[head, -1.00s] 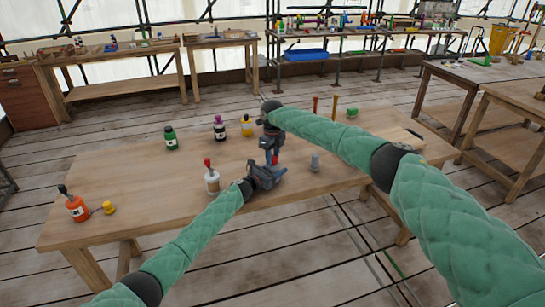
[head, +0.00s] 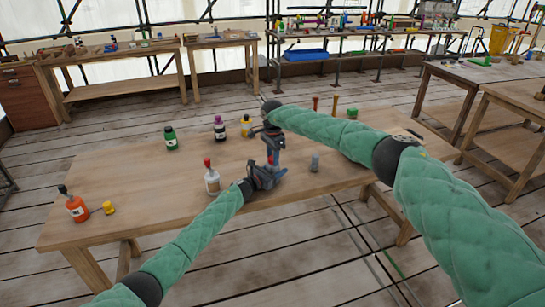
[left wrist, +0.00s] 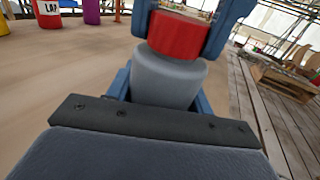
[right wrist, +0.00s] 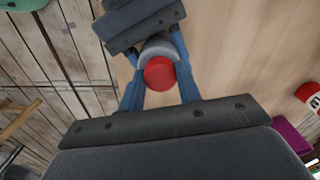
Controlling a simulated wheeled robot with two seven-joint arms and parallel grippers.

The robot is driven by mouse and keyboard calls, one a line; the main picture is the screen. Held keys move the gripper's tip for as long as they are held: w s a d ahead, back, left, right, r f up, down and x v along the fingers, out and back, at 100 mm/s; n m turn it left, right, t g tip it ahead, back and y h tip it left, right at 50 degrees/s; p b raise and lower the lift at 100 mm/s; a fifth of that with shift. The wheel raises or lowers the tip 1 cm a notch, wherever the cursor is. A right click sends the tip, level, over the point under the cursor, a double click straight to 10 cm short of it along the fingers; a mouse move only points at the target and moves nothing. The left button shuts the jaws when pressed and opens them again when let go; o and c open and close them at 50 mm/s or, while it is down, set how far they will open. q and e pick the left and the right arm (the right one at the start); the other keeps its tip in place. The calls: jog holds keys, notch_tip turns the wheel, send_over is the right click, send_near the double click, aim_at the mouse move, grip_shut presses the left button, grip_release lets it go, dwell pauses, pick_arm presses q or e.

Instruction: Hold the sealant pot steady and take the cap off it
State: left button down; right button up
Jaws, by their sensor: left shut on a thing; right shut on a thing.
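The sealant pot is a grey, rounded pot (left wrist: 168,80), upright between the blue fingers of my left gripper (head: 270,174), which is shut on it. Its cap is a red cylinder, seen at the top of the left wrist view (left wrist: 180,34) and from above in the right wrist view (right wrist: 159,73). My right gripper (head: 272,156) comes from above and is shut on the cap, a blue finger on each side. The cap sits directly over the pot's top; I cannot tell whether they touch. In the head view my grippers mostly hide the pot.
An orange bottle (head: 77,208) is at far left. A small grey piece (head: 315,163) stands to the right.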

pick_arm(q)
jog(key=shift+f, duration=0.1)
pick_arm(e)
jog(key=shift+r, duration=1.2)
dwell(0.4)
jog(key=shift+r, duration=1.95)
pick_arm(q)
jog(key=c, duration=0.5)
grip_release()
